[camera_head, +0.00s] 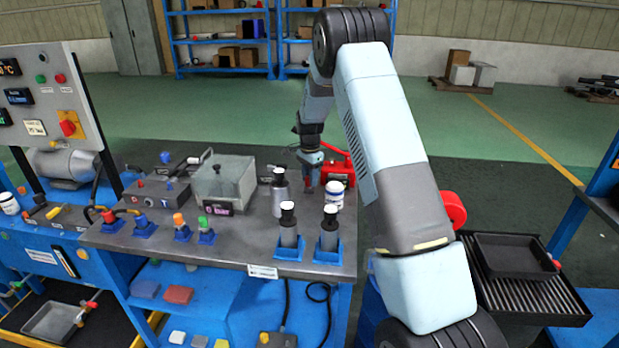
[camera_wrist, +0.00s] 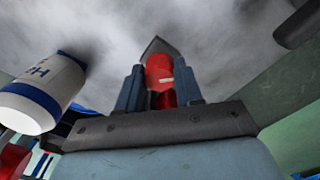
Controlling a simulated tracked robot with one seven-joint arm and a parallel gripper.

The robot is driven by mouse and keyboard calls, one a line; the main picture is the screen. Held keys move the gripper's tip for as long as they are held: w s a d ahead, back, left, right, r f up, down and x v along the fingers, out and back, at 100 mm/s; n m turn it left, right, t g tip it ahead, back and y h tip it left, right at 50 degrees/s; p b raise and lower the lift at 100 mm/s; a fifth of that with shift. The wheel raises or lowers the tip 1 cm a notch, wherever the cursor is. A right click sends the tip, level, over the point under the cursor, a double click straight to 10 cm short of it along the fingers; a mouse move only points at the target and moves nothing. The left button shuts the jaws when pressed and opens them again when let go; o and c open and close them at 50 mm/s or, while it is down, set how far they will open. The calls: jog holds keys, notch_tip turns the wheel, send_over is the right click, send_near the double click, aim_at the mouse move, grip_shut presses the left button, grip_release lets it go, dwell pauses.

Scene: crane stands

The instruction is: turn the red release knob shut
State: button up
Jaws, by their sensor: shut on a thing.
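The red release knob (camera_wrist: 160,72) shows in the wrist view between the two blue-grey fingers of my gripper (camera_wrist: 158,88). My gripper is shut on it, with a finger on each side. A small pale mark shows on the knob. In the head view my gripper (camera_head: 309,186) points down at the right back part of the bench, beside a red jack-like device (camera_head: 338,172). The knob is mostly hidden there by my gripper, and its turn angle cannot be told.
A white jar with a blue band (camera_head: 334,194) stands close in front of my gripper; it also shows at the left of the wrist view (camera_wrist: 45,92). A grey bottle (camera_head: 279,192) stands to the left. The grey metal bench (camera_head: 240,240) has free room in its middle front.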

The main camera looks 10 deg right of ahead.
jog(key=shift+w+a+r+n, duration=0.1)
jog(key=shift+n, duration=0.2)
jog(key=n, duration=0.3)
jog(key=shift+n, duration=0.4)
jog(key=n, duration=0.3)
jog(key=shift+w+n, duration=0.1)
jog(key=shift+n, duration=0.2)
jog(key=n, duration=0.3)
jog(key=shift+a+n, duration=0.1)
jog(key=shift+n, duration=0.2)
jog(key=n, duration=0.3)
jog(key=shift+n, duration=0.3)
jog(key=n, duration=0.5)
jog(key=shift+n, duration=0.3)
jog(key=n, duration=0.5)
jog(key=shift+d, duration=0.2)
jog(key=shift+n, duration=0.4)
jog(key=shift+d, duration=0.15)
